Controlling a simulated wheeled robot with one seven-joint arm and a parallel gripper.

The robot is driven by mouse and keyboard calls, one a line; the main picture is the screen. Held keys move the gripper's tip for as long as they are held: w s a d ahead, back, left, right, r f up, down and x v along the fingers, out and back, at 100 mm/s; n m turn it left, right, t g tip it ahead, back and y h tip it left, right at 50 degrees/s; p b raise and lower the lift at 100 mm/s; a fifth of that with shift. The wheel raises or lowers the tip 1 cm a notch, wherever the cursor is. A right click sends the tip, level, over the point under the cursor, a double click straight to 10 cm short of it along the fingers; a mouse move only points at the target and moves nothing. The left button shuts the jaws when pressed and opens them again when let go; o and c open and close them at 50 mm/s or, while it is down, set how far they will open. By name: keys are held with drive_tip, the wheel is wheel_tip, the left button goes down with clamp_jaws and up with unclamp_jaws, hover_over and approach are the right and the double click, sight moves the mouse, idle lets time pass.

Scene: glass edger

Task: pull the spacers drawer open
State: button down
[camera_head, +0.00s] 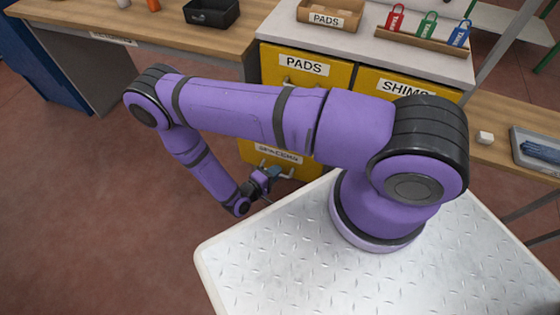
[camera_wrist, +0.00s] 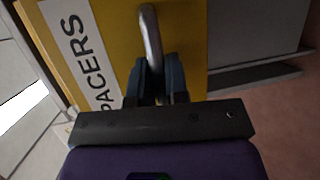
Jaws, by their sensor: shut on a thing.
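The spacers drawer (camera_head: 252,156) is a yellow front with a white label, low in the cabinet in the head view, partly hidden behind my arm. It also shows in the wrist view (camera_wrist: 185,22), where its label (camera_wrist: 78,45) reads "PACERS" with the first letter cut off. Its handle (camera_wrist: 151,38) is a grey metal bar. My gripper (camera_wrist: 155,80) is shut on this handle, with a finger on each side of the bar. In the head view my gripper (camera_head: 268,174) is at the drawer's front, small and dark. I cannot tell how far the drawer stands out.
Above are the yellow PADS drawer (camera_head: 305,70) and SHIMS drawer (camera_head: 400,85). The cabinet top holds a PADS box (camera_head: 330,14) and a rack with red, green and blue tags (camera_head: 425,38). A wooden bench (camera_head: 130,22) stands left. The floor (camera_head: 110,210) at left is clear.

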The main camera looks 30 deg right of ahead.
drive_tip(key=shift+s+a, duration=0.5)
drive_tip(key=shift+a, duration=0.2)
drive_tip(key=c, duration=1.1)
unclamp_jaws()
drive_tip(key=shift+c, duration=0.2)
drive_tip(key=v, duration=1)
drive_tip(key=shift+a, duration=0.4)
